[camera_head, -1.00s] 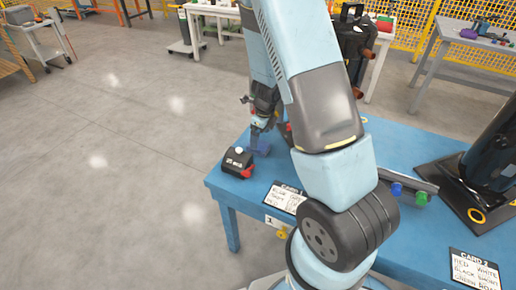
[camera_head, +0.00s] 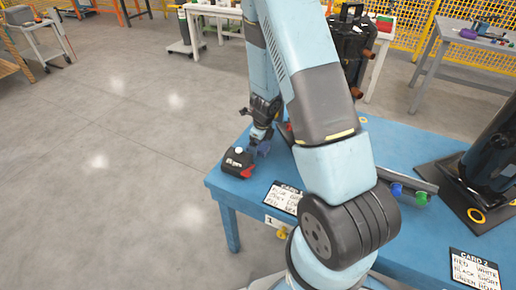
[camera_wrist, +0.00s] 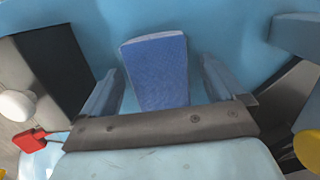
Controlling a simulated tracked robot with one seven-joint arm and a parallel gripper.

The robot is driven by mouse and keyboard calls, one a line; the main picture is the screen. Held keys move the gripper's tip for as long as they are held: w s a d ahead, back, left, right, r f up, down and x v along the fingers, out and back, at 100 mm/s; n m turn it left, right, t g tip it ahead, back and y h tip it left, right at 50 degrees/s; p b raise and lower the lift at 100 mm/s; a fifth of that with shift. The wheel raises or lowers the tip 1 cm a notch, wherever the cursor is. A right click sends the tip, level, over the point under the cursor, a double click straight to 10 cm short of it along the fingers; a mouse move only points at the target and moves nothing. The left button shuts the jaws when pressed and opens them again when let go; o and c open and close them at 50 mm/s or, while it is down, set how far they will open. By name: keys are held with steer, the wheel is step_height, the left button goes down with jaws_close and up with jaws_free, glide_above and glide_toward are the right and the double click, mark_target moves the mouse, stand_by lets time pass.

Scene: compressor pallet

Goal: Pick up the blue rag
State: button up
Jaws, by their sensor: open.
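The blue rag (camera_wrist: 158,70) lies on the blue table in the wrist view, a flat folded piece. My gripper (camera_wrist: 160,90) is open above it, with one finger on each side of the rag and a visible gap to each. In the head view my gripper (camera_head: 263,138) is low over the table's far left part, and the rag (camera_head: 264,149) shows only as a small blue patch by the fingers. I cannot tell how far above the table the fingertips are.
A black device with a white knob and red part (camera_head: 238,161) stands close left of my gripper. The blue table (camera_head: 410,140) also bears a card (camera_head: 283,197), a grey bar with blue and green ends (camera_head: 408,180) and a second card (camera_head: 474,268).

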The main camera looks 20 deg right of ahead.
steer(key=shift+f, duration=0.1)
steer(key=shift+c, duration=0.2)
steer(key=c, duration=1)
steer(key=shift+r, duration=0.55)
step_height(320, 180, up, 2)
steer(key=shift+r, duration=0.1)
steer(key=s+d+r, duration=0.6)
steer(key=s+r, duration=0.4)
steer(key=s, duration=0.2)
steer(key=shift+s+d, duration=0.15)
steer(key=shift+s, duration=0.15)
